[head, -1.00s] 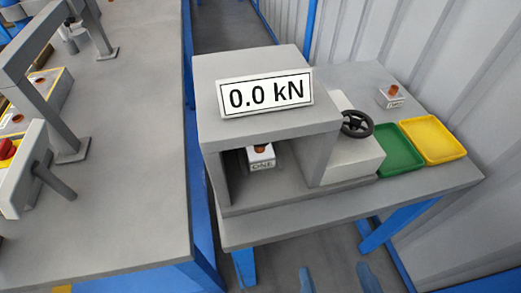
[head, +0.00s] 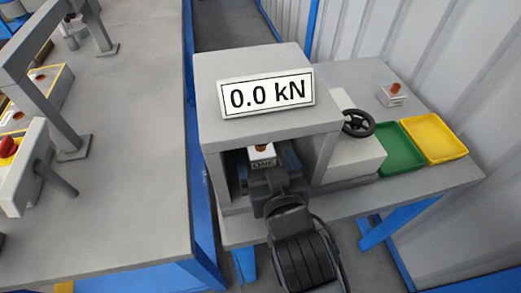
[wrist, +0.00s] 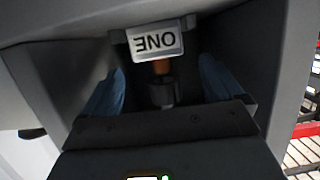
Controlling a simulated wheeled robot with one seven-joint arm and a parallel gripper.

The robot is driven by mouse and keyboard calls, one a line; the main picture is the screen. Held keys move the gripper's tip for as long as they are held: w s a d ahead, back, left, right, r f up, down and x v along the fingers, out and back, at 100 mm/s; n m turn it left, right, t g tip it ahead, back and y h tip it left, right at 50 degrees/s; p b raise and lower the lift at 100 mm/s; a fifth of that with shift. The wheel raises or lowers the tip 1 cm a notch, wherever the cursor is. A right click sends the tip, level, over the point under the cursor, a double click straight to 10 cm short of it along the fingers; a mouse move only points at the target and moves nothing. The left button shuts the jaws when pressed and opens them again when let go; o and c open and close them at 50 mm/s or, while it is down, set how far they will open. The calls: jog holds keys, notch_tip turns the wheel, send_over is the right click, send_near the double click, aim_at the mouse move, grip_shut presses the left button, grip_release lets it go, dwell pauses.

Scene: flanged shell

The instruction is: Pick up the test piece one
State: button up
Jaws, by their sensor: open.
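The test piece one (head: 262,158) is a small pale block with a label reading ONE and an orange-brown part. It sits inside the open bay of the grey testing machine (head: 265,65). In the wrist view its label (wrist: 156,41) shows upside down, with the copper-coloured part (wrist: 161,67) below it. My gripper (head: 268,165) reaches into the bay from the front. Its two blue fingers (wrist: 161,88) are open, one on each side of the piece's line, with a gap to it. Whether the fingertips are level with the block is hard to tell.
The bay's walls and roof closely surround my gripper. The machine has a 0.0 kN display (head: 266,93) and a black handwheel (head: 357,123). A green tray (head: 399,150), a yellow tray (head: 434,138) and another small labelled piece (head: 392,96) are at right. A grey bench (head: 130,150) is at left.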

aim_at(262, 151)
jog(key=shift+x, duration=2.4)
jog(key=shift+f, duration=0.15)
jog(key=shift+c, duration=0.2)
jog(key=shift+s+d, duration=0.1)
grip_shut()
